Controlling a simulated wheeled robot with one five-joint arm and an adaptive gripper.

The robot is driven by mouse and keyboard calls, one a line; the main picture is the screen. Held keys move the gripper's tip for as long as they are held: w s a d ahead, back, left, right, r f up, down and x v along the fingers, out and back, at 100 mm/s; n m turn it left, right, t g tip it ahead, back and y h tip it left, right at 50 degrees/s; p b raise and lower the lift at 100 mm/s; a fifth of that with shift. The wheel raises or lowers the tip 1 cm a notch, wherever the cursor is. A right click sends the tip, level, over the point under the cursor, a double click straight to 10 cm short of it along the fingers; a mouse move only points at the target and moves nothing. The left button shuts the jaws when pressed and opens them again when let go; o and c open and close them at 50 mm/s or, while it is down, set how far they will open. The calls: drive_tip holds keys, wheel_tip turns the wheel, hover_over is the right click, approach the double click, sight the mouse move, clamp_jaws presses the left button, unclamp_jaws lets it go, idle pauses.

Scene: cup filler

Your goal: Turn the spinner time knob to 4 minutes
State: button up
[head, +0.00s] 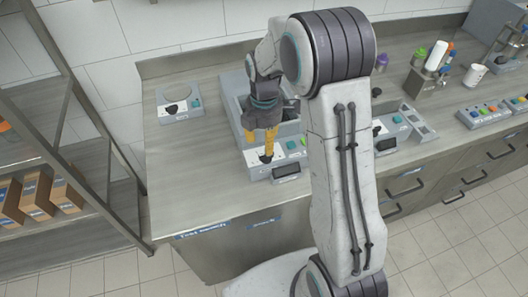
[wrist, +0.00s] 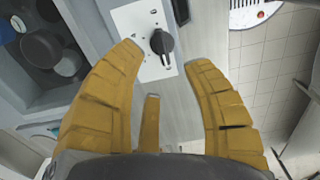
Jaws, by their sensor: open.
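The spinner (head: 236,124) is a grey box on the counter with a sloped front panel. Its black time knob (wrist: 162,42) sits on a white dial plate (wrist: 140,22) in the wrist view, with the pointer end toward the lower right. In the head view the knob is mostly hidden behind my gripper (head: 268,152). My gripper, with yellow fingers, is open and points down over the panel. In the wrist view the knob lies ahead of and between the two outer fingertips, apart from both. I cannot read the dial marks.
A small device with a ring holder (head: 180,98) stands to the left. Another panel with a holder (head: 404,125) is right of my arm. Bare counter (head: 185,170) lies left of the spinner.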

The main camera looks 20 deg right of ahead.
sight(266, 156)
drive_tip(key=shift+f+p, duration=0.3)
drive_tip(key=shift+f, duration=2.65)
drive_tip(key=shift+c, duration=0.4)
clamp_jaws()
